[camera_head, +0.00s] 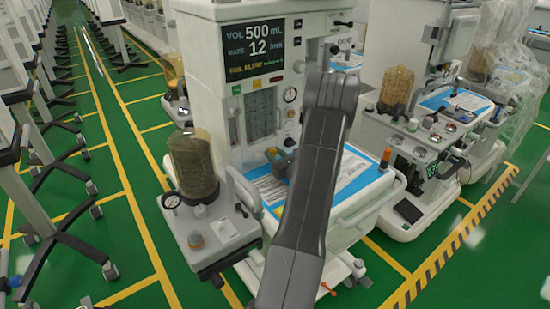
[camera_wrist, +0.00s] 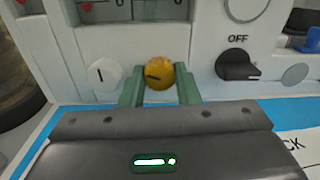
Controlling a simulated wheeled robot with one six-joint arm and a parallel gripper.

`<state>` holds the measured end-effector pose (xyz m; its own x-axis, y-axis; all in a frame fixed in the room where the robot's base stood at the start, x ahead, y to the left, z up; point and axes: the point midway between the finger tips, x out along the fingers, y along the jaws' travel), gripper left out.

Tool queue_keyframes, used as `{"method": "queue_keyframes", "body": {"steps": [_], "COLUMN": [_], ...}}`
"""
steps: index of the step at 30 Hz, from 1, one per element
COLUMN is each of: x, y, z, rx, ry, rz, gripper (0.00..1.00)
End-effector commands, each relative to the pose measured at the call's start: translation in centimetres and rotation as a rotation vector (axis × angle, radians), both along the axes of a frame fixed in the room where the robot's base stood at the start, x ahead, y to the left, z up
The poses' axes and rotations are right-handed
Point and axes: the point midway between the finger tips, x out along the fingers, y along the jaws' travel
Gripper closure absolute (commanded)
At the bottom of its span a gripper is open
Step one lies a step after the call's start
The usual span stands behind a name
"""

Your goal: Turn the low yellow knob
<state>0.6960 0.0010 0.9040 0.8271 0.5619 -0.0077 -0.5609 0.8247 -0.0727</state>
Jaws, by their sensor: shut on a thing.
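The low yellow knob (camera_wrist: 159,75) is round and sits low on the pale front panel of the machine. A short dark mark on its face lies close to level, slightly tilted. In the wrist view my gripper (camera_wrist: 158,90) has one greenish finger on each side of the knob, and it is shut on it. In the head view my arm crosses in front of the machine and hides part of the panel there.
A white knob (camera_wrist: 101,75) sits close to the left of the yellow one. A black knob (camera_wrist: 238,65) marked OFF is to the right. The machine's screen (camera_head: 253,48) reads 500 mL and 12. A blue-edged worktop (camera_head: 352,170) lies below the panel.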

Motion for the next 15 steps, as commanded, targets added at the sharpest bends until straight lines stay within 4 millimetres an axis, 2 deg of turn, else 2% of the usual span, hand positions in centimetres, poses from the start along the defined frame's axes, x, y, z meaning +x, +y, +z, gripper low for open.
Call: {"method": "queue_keyframes", "body": {"steps": [15], "x": [0.02], "y": [-0.01], "z": [0.08], "rx": [0.276], "ry": [0.199], "rz": [0.0], "gripper": [0.94]}}
